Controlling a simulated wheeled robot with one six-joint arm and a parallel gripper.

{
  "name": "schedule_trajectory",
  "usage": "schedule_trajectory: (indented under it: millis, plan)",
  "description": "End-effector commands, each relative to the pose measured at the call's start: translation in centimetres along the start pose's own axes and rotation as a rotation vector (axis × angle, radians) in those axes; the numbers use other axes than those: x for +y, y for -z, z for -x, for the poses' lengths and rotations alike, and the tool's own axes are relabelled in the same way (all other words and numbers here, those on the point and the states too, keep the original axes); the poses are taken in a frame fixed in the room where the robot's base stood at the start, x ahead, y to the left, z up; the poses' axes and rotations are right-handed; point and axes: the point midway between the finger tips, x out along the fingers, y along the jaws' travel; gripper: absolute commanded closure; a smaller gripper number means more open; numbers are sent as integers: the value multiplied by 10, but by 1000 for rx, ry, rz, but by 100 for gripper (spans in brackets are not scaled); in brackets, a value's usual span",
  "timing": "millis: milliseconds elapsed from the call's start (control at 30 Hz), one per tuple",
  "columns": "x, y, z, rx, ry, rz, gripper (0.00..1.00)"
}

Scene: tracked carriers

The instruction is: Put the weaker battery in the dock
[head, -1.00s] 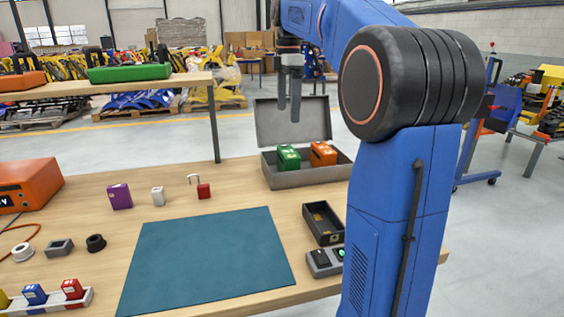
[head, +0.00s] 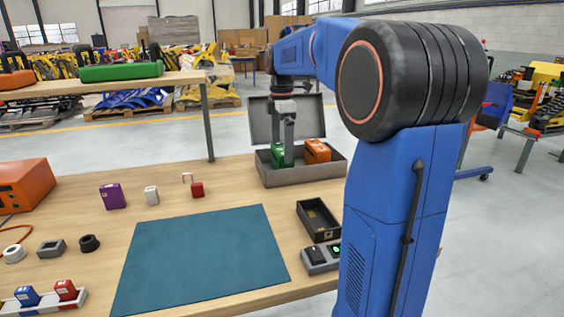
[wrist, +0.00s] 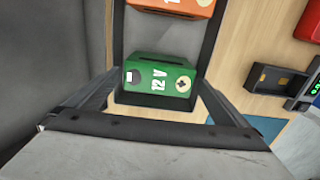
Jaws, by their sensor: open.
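A green battery (head: 277,155) marked 12 V and an orange battery (head: 317,151) stand side by side in an open grey case (head: 302,175). The wrist view shows the green battery (wrist: 160,76) centred and the orange one (wrist: 175,5) cut off at the top. My gripper (head: 285,155) is open and points down at the green battery, its fingers on either side in the wrist view; contact cannot be told. An empty black open-topped box (head: 318,221), possibly the dock, lies on the table. No charge level is readable on either battery.
A grey unit with a green light (head: 321,258) sits just in front of the black box. A teal mat (head: 200,260) covers the table's middle. The case lid (head: 255,120) stands up.

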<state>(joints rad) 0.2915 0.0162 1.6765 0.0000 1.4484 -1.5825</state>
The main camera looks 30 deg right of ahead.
Motion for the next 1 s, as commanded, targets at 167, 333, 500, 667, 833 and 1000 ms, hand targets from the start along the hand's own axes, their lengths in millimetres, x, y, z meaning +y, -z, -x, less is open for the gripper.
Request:
schedule_trajectory:
  millis: [167, 333, 500, 667, 833, 1000]
  plan:
    - [2, -2, -26, 0, 3, 0, 0]
    - [2, -2, -38, 0, 1, 0, 0]
    - [2, -2, -39, 0, 1, 0, 0]
    - [2, -2, -39, 0, 1, 0, 21]
    - [2, -2, -39, 0, 0, 0, 62]
    - [2, -2, -38, 0, -2, 0, 77]
